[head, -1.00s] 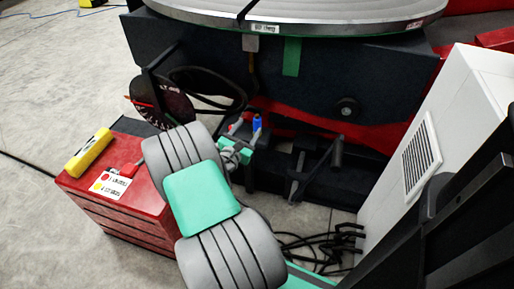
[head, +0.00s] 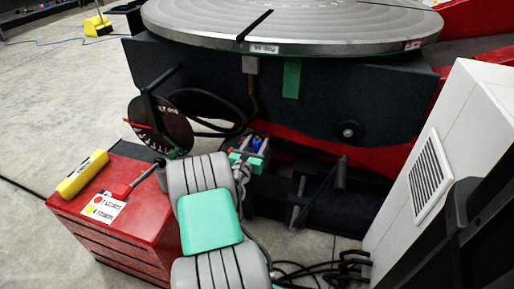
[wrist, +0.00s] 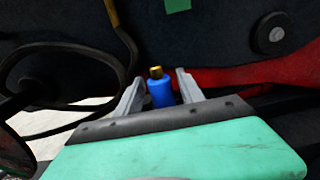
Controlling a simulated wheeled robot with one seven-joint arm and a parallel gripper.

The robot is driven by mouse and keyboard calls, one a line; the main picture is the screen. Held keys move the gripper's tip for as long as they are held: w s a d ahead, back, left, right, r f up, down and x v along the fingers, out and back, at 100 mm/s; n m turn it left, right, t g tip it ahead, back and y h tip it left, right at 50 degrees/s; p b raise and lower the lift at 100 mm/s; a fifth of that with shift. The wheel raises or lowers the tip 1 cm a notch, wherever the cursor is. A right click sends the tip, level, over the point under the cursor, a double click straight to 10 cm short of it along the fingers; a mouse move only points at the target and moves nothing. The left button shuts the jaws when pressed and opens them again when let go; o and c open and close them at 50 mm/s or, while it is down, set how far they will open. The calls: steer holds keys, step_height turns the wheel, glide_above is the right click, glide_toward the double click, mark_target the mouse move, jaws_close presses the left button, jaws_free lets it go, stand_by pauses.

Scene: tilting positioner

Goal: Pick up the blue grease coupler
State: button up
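The blue grease coupler (wrist: 161,93) has a blue body and a brass tip, and points tip up in the wrist view. It also shows small in the head view (head: 257,143), low in front of the dark positioner body. My gripper (wrist: 158,88) is open, with one grey finger on each side of the coupler in the wrist view. Gaps show between the coupler and both fingers, so it is not gripped. The coupler's lower end is hidden behind my gripper's dark edge. In the head view my gripper (head: 250,148) reaches it from the lower left.
The positioner's round table (head: 320,22) overhangs above. A red tool cabinet (head: 125,225) stands at left with a yellow object (head: 82,174) and a red-handled tool on top. A white vented cabinet (head: 440,150) stands at right. A black hose (wrist: 120,60) loops beside the coupler.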

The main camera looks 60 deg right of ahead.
jaws_close()
stand_by(0.3)
